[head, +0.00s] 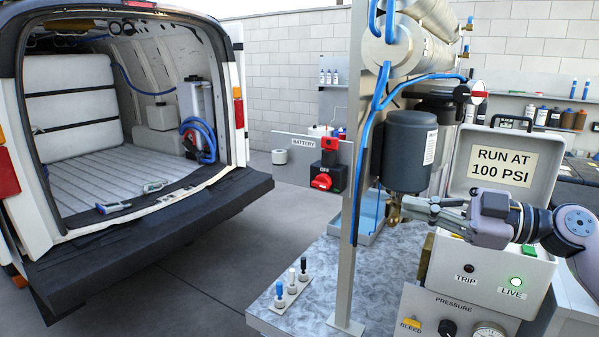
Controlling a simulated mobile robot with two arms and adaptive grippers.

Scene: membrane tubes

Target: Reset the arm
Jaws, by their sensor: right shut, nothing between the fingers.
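My right arm comes in from the right edge. My right gripper (410,207) is shut and empty, pointing left. Its tips are just below the dark grey cylinder (405,150) with blue hoses above it, near a small brass fitting (394,212). I cannot tell whether the tips touch the fitting. My left gripper and arm are not in view.
A metal post (353,230) stands left of the gripper. An open van (110,130) is at left, with clear floor beside it.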

